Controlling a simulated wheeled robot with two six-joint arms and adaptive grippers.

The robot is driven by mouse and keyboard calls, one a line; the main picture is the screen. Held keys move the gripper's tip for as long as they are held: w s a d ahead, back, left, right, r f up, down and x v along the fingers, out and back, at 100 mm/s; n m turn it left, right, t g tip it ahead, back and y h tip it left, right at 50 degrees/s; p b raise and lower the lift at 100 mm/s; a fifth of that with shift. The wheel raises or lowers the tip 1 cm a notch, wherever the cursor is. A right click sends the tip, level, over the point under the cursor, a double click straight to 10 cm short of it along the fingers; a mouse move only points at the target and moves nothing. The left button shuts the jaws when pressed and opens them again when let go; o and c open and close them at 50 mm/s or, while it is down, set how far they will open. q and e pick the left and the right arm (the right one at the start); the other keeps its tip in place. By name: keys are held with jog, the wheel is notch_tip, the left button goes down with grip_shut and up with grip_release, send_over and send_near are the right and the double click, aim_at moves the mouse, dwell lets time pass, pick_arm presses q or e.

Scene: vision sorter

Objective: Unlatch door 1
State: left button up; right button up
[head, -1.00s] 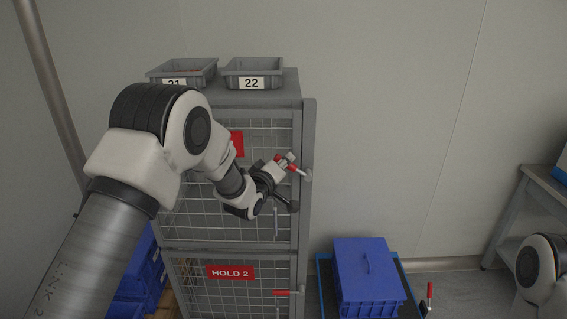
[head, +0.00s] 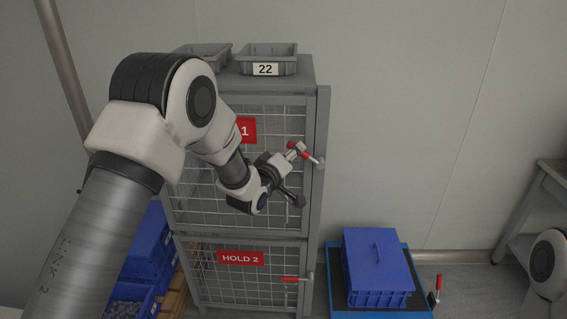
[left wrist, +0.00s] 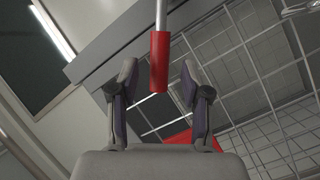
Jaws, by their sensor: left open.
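Door 1 (head: 270,185) is the upper wire-mesh door of the grey cabinet, shut, with a red label (head: 247,130) partly covered by my arm. Its latch (head: 306,155) has a red handle and a pale metal end at the door's right edge. My left gripper (head: 297,148) is open at this handle. In the left wrist view the red handle (left wrist: 159,62) sits between the two spread fingers (left wrist: 160,85), apart from both. My right gripper is out of view; only part of that arm shows at the lower right.
Below is the HOLD 2 door (head: 235,285) with its own red latch handle (head: 292,279). Grey bins, one labelled 22 (head: 266,56), stand on the cabinet. A blue lidded crate (head: 376,265) stands right of it. Blue crates (head: 150,245) lie left. The wall area right of the cabinet is clear.

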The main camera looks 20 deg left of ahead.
pick_arm(q)
jog(key=s+a, duration=0.1)
jog(key=s, duration=0.7)
jog(key=shift+s+a+r, duration=0.15)
jog(key=shift+s+r, duration=0.05)
jog(key=shift+r, duration=0.2)
jog(key=c, duration=0.7)
jog(key=shift+r+n, duration=0.25)
jog(key=shift+n, duration=0.55)
grip_shut()
notch_tip(320, 180, up, 4)
jog(key=n+t, duration=0.3)
jog(key=n, duration=0.4)
notch_tip(320, 180, down, 16)
jog(key=a+r+n+t+y+b, duration=0.1)
jog(key=a+n+t+y+b, duration=0.15)
jog(key=n+b, duration=0.75)
jog(key=w+d+r+p, duration=0.2)
jog(key=w+r, duration=0.4)
jog(key=w, duration=0.3)
jog(key=shift+w+d+r+n+p, duration=0.3)
jog(key=shift+d+r+n+p, duration=0.05)
jog(key=shift+d+r+n, duration=0.05)
